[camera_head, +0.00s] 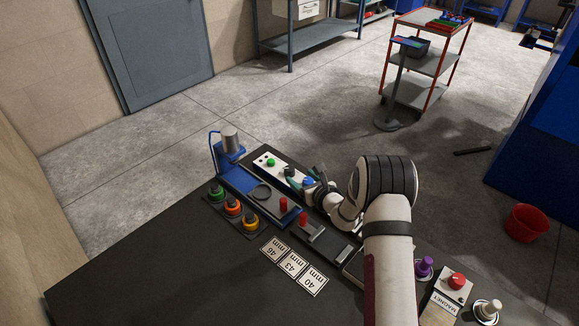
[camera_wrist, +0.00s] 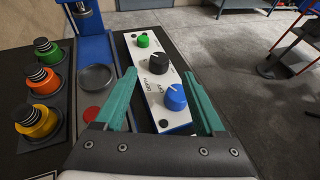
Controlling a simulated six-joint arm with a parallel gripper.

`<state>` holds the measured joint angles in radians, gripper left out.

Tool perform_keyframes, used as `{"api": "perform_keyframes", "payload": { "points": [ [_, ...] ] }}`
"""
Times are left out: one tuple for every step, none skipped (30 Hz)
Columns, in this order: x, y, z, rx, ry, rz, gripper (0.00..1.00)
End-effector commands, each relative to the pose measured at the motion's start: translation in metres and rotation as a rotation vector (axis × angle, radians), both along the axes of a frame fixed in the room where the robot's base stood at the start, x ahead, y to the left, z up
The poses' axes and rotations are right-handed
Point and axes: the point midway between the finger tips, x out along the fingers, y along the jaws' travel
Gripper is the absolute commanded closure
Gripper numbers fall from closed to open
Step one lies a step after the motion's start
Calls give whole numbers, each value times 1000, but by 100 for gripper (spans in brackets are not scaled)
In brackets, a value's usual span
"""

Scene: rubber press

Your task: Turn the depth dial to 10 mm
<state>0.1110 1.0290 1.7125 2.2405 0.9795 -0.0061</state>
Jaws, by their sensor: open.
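A white control panel (camera_wrist: 152,93) carries a green knob (camera_wrist: 142,41), a black dial (camera_wrist: 159,63) and a blue dial (camera_wrist: 176,97) in a row. Small lettering lies beside the black and blue dials; I cannot read it surely, so I cannot tell from it which is the depth dial or its setting. My gripper (camera_wrist: 159,75) is open, with teal fingers on either side of the panel. The blue dial lies between the fingers in the wrist view, with gaps on both sides. In the head view the gripper (camera_head: 303,183) is over the panel's near end, partly hiding it.
A blue press (camera_head: 230,152) stands left of the panel, with a round grey dish (camera_wrist: 96,78) beside it. Green, orange and yellow-orange knobbed pots (camera_head: 233,207) stand in a dark rack. Number cards (camera_head: 292,264) lie on the black bench. A magnet box (camera_head: 447,296) is at right.

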Motion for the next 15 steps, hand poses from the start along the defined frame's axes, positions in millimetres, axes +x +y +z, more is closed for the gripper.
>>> {"api": "perform_keyframes", "payload": {
  "points": [
    [10, 5, -5, 1, -1, 1, 28],
    [16, 8, -8, 0, 0, 1, 28],
    [24, 11, -12, 0, -1, 2, 28],
    [30, 14, -14, -1, 0, 3, 28],
    [36, 16, -17, 1, 0, 2, 28],
    [43, 19, -20, 0, -1, 2, 28],
    [49, 21, -23, 0, 0, 2, 28],
    [53, 23, -25, 1, -1, 2, 28],
    [59, 26, -27, 0, 0, 1, 28],
    [63, 27, -29, 1, -1, 2, 28],
    [66, 28, -30, 1, 0, 2, 28],
    [69, 29, -31, 1, 0, 2, 28],
    [72, 30, -32, 2, 1, 1, 28],
    [73, 31, -33, 1, 0, 2, 28],
    [75, 32, -34, 0, 0, 1, 28]
  ]
}}
